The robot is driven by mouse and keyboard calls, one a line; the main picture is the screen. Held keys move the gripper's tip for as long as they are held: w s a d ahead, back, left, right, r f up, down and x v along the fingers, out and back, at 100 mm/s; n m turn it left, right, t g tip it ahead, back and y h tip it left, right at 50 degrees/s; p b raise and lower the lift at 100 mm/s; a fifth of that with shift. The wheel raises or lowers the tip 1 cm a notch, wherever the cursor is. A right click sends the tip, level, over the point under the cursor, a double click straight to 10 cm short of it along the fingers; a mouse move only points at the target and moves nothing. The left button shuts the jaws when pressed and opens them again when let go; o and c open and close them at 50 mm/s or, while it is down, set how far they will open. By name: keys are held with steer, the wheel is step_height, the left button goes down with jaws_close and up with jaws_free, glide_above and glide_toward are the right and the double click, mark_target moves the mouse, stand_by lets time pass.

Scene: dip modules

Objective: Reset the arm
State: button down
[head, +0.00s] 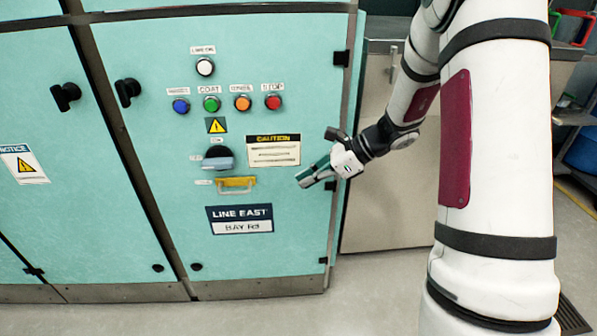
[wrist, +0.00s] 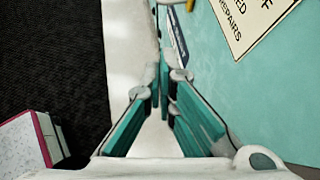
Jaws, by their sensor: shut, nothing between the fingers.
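My gripper (head: 308,177) is in front of the right part of the teal cabinet door (head: 300,230) in the head view, to the right of the yellow padlock-like handle (head: 236,183) and below the caution label. Its fingers point left. In the wrist view my gripper (wrist: 164,85) shows with its teal-padded fingers closed together at the tips and nothing between them. The cabinet face and part of a printed label (wrist: 250,22) lie to the right there. My white arm reaches in from the right in the head view.
The door carries a dark rotary switch (head: 218,158), a white lamp (head: 205,67) and a row of coloured buttons, the red one (head: 273,102) rightmost. A grey metal cabinet (head: 385,190) stands to the right, partly behind my arm. Open floor (head: 370,290) lies in front.

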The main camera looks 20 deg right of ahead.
steer(key=s+a+r+n+g+h, duration=0.1)
steer(key=s+a+r+n+g, duration=0.1)
steer(key=s+a+r+n, duration=0.6)
steer(key=s+a+r+n+g+h, duration=0.1)
steer(key=s+a+r+n+g, duration=0.3)
steer(key=s, duration=0.7)
steer(key=s+d+r+n+t+h, duration=0.1)
steer(key=s+d+n+h, duration=0.2)
steer(key=s+n, duration=0.45)
steer(key=s+d+r+n+h, duration=0.15)
steer(key=s+n+h, duration=0.25)
steer(key=s, duration=0.7)
step_height(320, 180, up, 29)
steer(key=d+t+p, duration=0.1)
steer(key=t+p, duration=0.3)
steer(key=p, duration=2.4)
steer(key=shift+s+d+r, duration=0.2)
steer(key=shift+s+d, duration=0.1)
steer(key=shift+s, duration=0.05)
